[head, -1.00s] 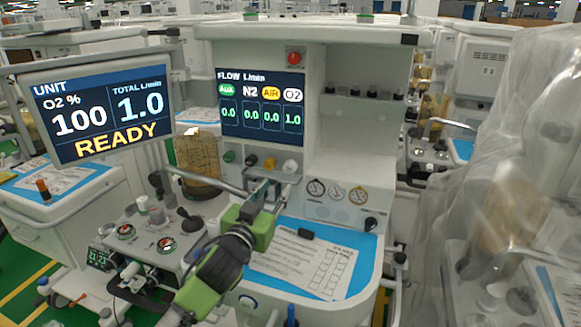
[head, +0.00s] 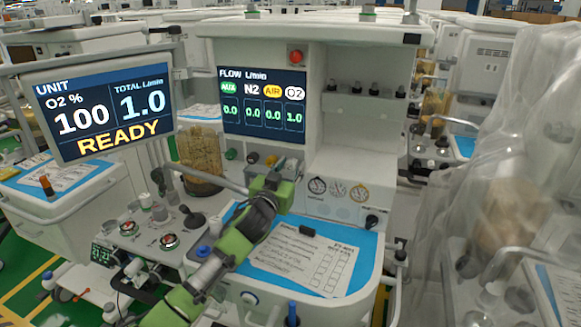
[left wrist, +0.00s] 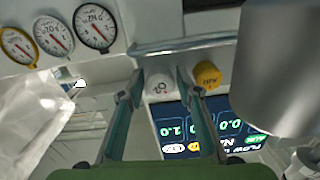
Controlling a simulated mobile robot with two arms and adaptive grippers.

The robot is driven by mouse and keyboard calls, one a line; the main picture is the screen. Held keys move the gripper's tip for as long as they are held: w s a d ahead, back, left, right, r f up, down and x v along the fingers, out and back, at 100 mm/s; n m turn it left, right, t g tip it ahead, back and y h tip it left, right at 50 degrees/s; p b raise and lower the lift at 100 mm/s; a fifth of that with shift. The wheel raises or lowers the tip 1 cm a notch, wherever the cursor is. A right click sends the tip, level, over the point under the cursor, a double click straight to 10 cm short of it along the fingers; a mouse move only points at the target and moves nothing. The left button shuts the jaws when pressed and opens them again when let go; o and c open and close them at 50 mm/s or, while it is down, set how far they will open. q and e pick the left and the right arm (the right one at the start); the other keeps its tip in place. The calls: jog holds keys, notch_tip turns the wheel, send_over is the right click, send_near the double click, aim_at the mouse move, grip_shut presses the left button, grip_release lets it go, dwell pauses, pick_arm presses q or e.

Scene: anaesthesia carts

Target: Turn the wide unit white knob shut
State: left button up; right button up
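The white knob (left wrist: 159,86), marked O2, shows in the left wrist view on the panel under the flow screen. In the head view my gripper covers most or all of it. My left gripper (head: 285,167) is open in front of the knob. In the left wrist view the fingers of the left gripper (left wrist: 159,76) stand on either side of the white knob; I cannot tell whether they touch it. The flow screen (head: 262,104) reads 1.0 under O2 and 0.0 in its other columns. My right gripper is not in view.
A yellow knob (left wrist: 207,75) is close beside the white one, with black and green knobs (head: 231,154) farther left in the head view. A metal rail (left wrist: 185,45) runs near the knobs. Gauges (head: 338,188) are to the right. A blue tray (head: 368,262) with a paper lies below.

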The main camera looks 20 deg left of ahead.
pick_arm(q)
jog(key=c, duration=0.8)
jog(key=shift+c, duration=0.2)
jog(key=m+p, duration=0.1)
jog(key=m, duration=0.2)
jog(key=shift+m+p, duration=0.9)
jog(key=shift+m, duration=1.6)
jog(key=o, duration=0.8)
jog(key=shift+o, duration=0.2)
